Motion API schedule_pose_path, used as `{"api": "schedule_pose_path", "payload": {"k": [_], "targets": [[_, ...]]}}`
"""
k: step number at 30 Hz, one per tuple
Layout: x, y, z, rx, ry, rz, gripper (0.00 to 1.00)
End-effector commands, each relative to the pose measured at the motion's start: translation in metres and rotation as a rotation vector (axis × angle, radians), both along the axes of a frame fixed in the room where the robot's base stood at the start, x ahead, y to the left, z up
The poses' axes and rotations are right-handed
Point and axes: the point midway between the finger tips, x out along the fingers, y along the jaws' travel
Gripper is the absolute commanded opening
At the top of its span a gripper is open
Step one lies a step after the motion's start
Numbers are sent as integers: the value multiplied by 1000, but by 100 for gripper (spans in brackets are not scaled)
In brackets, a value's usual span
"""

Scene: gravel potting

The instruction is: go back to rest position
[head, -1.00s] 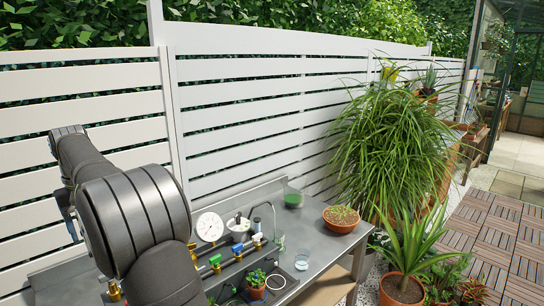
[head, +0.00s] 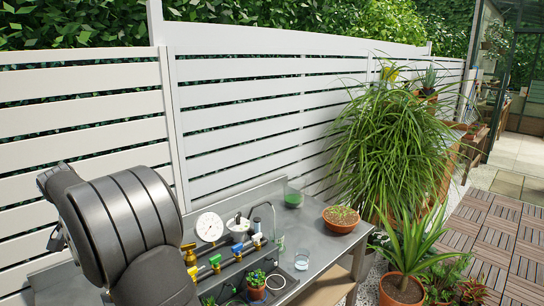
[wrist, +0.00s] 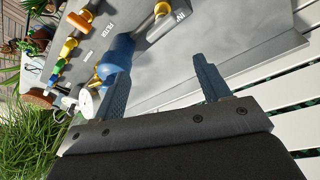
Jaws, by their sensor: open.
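My gripper (wrist: 160,68) shows in the wrist view with its two dark fingers apart and nothing between them. It is over the grey metal bench (wrist: 230,45). A blue rounded part (wrist: 117,52) of the pipework shows beside the left finger, partly behind it; I cannot tell whether they touch. In the head view my gripper is hidden, and my dark arm fills the lower left in front of the bench (head: 330,246).
The bench holds a pressure gauge (head: 209,227), brass-and-coloured valves (head: 215,262), a small potted plant (head: 256,284), a glass (head: 301,260) and a terracotta bowl (head: 341,220). A white slatted fence (head: 250,100) stands behind. Large plants (head: 395,150) crowd the right.

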Motion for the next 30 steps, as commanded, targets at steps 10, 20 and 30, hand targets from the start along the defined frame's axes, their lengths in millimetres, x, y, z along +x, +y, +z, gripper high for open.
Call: {"api": "schedule_pose_path", "payload": {"k": [10, 20, 30], "targets": [[-5, -2, -40, 56, -99, -188, 69], [-11, -4, -66, 116, -162, -309, 69], [-13, -4, -71, 131, -172, -335, 69]]}}
